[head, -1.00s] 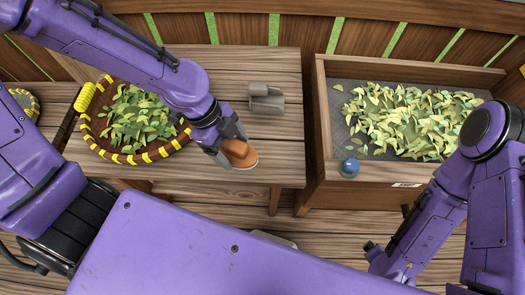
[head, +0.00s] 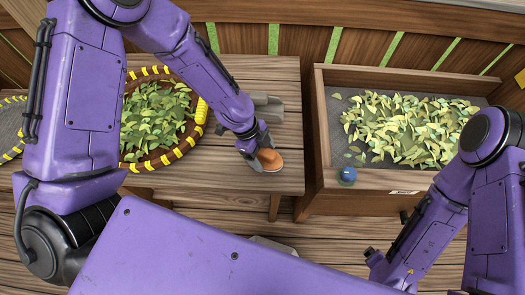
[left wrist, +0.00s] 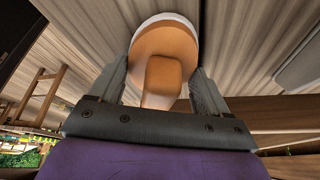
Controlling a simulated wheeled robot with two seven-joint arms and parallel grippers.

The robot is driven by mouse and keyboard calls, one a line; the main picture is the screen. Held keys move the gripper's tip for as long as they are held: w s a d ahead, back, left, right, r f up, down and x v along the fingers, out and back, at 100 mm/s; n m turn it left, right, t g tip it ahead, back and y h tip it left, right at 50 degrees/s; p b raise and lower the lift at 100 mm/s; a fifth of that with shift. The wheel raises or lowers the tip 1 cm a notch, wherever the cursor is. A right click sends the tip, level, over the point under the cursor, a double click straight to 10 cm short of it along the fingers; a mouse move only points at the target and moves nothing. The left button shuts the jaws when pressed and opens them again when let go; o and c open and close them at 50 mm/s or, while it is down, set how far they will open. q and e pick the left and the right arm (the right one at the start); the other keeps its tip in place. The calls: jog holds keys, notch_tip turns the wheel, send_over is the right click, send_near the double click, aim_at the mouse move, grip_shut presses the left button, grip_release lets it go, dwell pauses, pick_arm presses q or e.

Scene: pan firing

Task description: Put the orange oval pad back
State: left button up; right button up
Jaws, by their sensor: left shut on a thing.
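The orange oval pad (head: 270,160), with a pale rim, is over the front right corner of the wooden table (head: 225,178). My left gripper (head: 258,158) is shut on it. In the left wrist view the pad (left wrist: 168,42) fills the space between my two fingers, with its raised orange grip toward the palm. I cannot tell whether its underside touches the table. My right arm shows at the right of the head view, but its gripper is out of the picture.
A round basket (head: 189,141) of green leaves, partly hidden by my arm, stands left on the table. A grey metal holder (head: 268,108) is behind the pad. Right is a wooden bin (head: 318,140) of leaves, with a blue ball (head: 347,176) at its front left.

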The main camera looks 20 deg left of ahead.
pick_arm(q)
jog(key=shift+f, duration=0.15)
jog(key=o, duration=1.7)
jog(key=shift+r, duration=0.4)
jog(key=v, duration=1.1)
jog(key=shift+a+r+b, duration=0.2)
jog(key=shift+a+b, duration=0.05)
jog(key=shift+b, duration=0.15)
